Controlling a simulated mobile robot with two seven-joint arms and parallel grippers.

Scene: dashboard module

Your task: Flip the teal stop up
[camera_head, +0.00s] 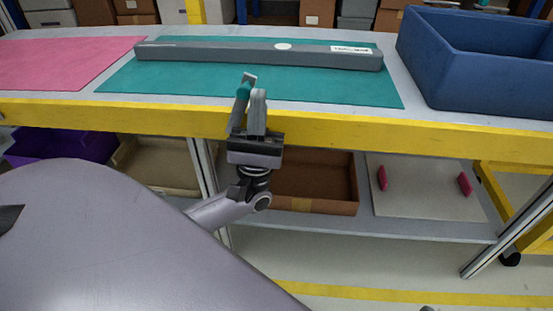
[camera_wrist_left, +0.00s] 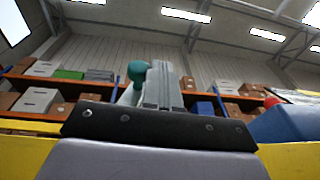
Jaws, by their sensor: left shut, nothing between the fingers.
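The teal stop (camera_head: 243,91) shows as a small teal rounded piece near the table's front edge, over the teal mat in the picture. A grey tip rises above it. In the left wrist view the teal piece (camera_wrist_left: 141,72) is close to the left side of my fingers. My left gripper (camera_head: 259,92) points up in front of the yellow table edge, just right of the stop. Its fingers (camera_wrist_left: 162,66) are shut with nothing between them. I cannot tell whether they touch the stop. Part of the stop's lower end is hidden or unclear. My right gripper is not in view.
A long grey bar (camera_head: 225,54) lies across the back of the teal mat (camera_head: 340,88). A blue crate (camera_head: 440,80) stands to the right, a pink mat (camera_head: 65,65) lies to the left. The yellow table edge (camera_head: 400,126) runs behind my gripper. Boxes sit on the lower shelf.

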